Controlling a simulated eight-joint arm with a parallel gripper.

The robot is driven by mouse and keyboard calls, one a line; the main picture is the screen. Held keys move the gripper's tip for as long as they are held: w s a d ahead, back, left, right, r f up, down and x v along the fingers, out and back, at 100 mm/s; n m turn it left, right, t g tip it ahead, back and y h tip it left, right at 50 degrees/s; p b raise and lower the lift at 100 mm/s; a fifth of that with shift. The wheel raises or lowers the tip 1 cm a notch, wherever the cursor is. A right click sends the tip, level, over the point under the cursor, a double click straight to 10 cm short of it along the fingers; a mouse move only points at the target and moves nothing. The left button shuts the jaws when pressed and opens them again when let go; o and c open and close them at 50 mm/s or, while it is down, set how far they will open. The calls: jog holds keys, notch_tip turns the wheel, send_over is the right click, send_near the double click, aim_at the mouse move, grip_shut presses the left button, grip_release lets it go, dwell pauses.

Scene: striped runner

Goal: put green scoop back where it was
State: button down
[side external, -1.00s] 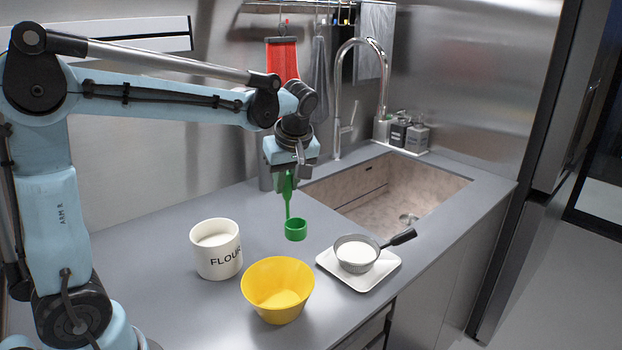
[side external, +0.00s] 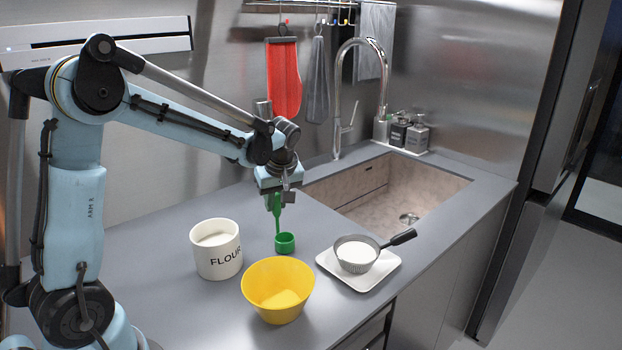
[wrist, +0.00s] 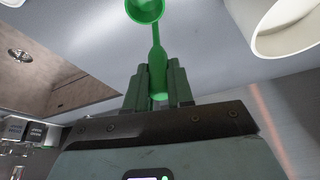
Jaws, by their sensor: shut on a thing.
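The green scoop (side external: 285,243) hangs upright with its cup at the bottom, low over the counter behind the yellow bowl. I cannot tell whether the cup touches the counter. My gripper (side external: 274,203) is shut on the top of its handle. In the wrist view the handle of the green scoop (wrist: 156,50) runs out from between the fingers of my gripper (wrist: 159,85), with the cup at the top edge of the picture. The inside of the cup is mostly hidden.
A white FLOUR canister (side external: 216,249) stands left of the scoop, and the yellow bowl (side external: 278,290) in front. A sieve with white powder (side external: 356,253) rests on a white square plate (side external: 374,278) to the right. The sink (side external: 390,196) lies behind, with a tall faucet (side external: 340,110).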

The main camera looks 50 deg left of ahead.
jog(key=shift+f, duration=0.1)
jog(key=c, duration=1)
grip_release()
jog(key=v, duration=1.1)
jog(key=shift+s+d+f+m+t+h, duration=0.7)
jog(key=shift+s+d+f+m+t, duration=0.3)
jog(key=shift+s+d+m, duration=1.25)
jog(key=shift+s+d+f+m+t+h, duration=0.85)
jog(key=shift+s+d+m, duration=0.75)
jog(key=shift+m, duration=1.15)
jog(key=shift+s+d+f+m+t+h, duration=0.55)
jog(key=shift+s+d+f+m+t, duration=0.8)
jog(key=shift+d+m, duration=1.05)
jog(key=shift+s+a+r, duration=0.15)
jog(key=shift+s+r, duration=0.1)
jog(key=shift+r, duration=0.1)
